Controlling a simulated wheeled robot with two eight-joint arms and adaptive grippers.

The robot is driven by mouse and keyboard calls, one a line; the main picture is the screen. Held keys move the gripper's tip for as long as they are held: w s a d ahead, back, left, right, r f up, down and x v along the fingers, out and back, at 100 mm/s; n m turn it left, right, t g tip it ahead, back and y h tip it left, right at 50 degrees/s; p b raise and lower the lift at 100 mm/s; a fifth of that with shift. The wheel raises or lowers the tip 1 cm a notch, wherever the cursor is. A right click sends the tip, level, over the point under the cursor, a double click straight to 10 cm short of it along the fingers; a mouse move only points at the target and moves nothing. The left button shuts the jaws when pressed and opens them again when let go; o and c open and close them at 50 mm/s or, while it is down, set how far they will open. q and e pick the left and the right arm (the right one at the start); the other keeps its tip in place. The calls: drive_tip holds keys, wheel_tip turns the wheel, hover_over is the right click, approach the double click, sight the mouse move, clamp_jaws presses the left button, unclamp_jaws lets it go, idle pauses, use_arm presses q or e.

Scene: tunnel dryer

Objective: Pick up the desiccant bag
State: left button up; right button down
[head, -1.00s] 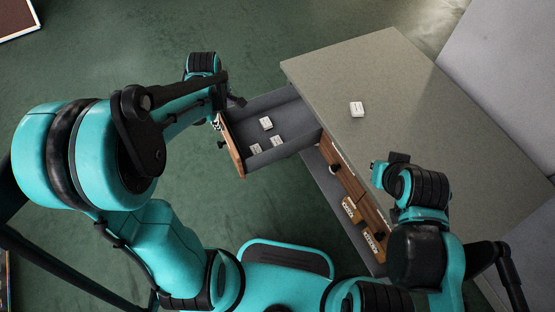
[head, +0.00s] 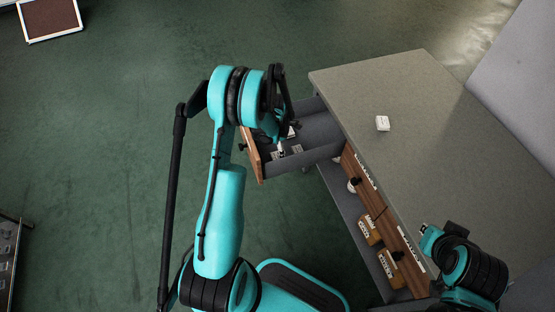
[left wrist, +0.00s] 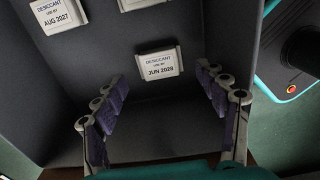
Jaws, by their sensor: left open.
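Several white desiccant bags lie in the open drawer (head: 322,155). In the left wrist view, one bag (left wrist: 160,64) reads JUN 2028, one at the upper left (left wrist: 56,17) reads AUG 2027, and a third (left wrist: 136,4) is cut off by the top edge. My left gripper (left wrist: 165,108) is open and empty, its fingers spread on either side below the JUN 2028 bag, not touching it. In the head view, my left gripper (head: 281,147) reaches down into the drawer and partly hides the bags.
Shut wooden drawers (head: 375,195) and a lower shelf with brown-and-white items (head: 368,231) are on the cabinet's front. The drawer's walls stand close around my left gripper.

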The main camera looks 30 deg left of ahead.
use_arm(q)
wheel_tip(320, 180, down, 4)
drive_tip(key=shift+r+b, duration=0.1)
drive_tip(key=shift+b, duration=0.6)
drive_tip(key=c, duration=1.2)
drive_tip(key=shift+c, duration=0.2)
